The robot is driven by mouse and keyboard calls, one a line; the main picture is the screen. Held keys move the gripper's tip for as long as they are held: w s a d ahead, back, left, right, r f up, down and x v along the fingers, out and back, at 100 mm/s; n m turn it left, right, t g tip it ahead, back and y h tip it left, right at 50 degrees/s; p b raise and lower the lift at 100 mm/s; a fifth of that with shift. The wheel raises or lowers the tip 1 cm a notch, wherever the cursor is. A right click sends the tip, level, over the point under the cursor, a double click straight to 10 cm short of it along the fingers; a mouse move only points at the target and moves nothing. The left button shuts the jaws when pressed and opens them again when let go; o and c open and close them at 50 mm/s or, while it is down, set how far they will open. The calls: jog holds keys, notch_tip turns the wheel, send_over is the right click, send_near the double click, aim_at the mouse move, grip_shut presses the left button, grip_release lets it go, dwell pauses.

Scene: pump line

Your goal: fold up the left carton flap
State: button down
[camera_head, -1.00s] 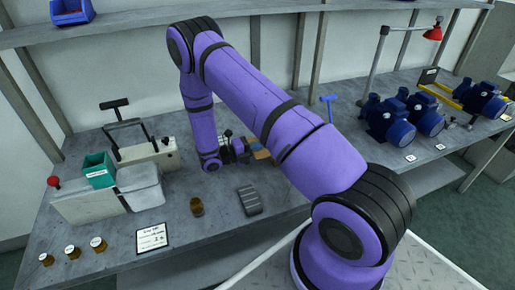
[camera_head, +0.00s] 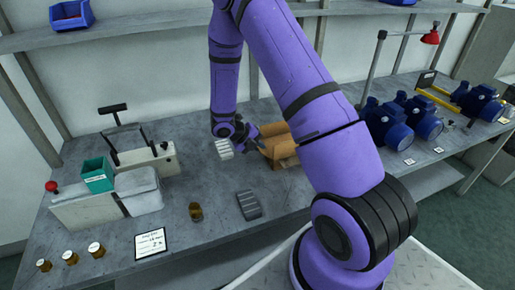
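The brown cardboard carton (camera_head: 283,154) stands on the workbench near the middle, partly hidden behind my purple arm. Its top looks open, with a flap standing out on its left side (camera_head: 268,150); its right side is hidden. My gripper (camera_head: 247,133) is dark and small in view, just left of the carton, at about the height of its top. I cannot tell whether it touches the flap. Its fingers are too small and dark to show whether they are open or shut.
A light ribbed block (camera_head: 224,148) lies left of the carton, and a dark grey one (camera_head: 249,205) in front. A brown jar (camera_head: 196,212), a sign (camera_head: 150,244) and a grey machine with a teal bin (camera_head: 98,174) stand left. Blue pumps (camera_head: 388,122) stand right.

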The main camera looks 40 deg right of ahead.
jog(key=y, duration=0.1)
jog(key=d+t+y, duration=0.1)
jog(key=y, duration=0.1)
jog(key=r+y, duration=0.1)
jog(key=y, duration=0.1)
jog(key=shift+s+d, duration=0.25)
jog(key=shift+s+d+r+t+y, duration=0.1)
jog(key=shift+d+t+y, duration=0.2)
jog(key=shift+y, duration=0.45)
jog(key=shift+s+d+t+y, duration=0.15)
jog(key=shift+t+y, duration=0.15)
jog(key=shift+y, duration=0.45)
jog(key=shift+d+y, duration=0.1)
jog(key=shift+y, duration=0.2)
jog(key=c, duration=1.3)
grip_release()
jog(key=shift+w, duration=0.1)
notch_tip(320, 180, up, 11)
jog(key=shift+d+f, duration=0.1)
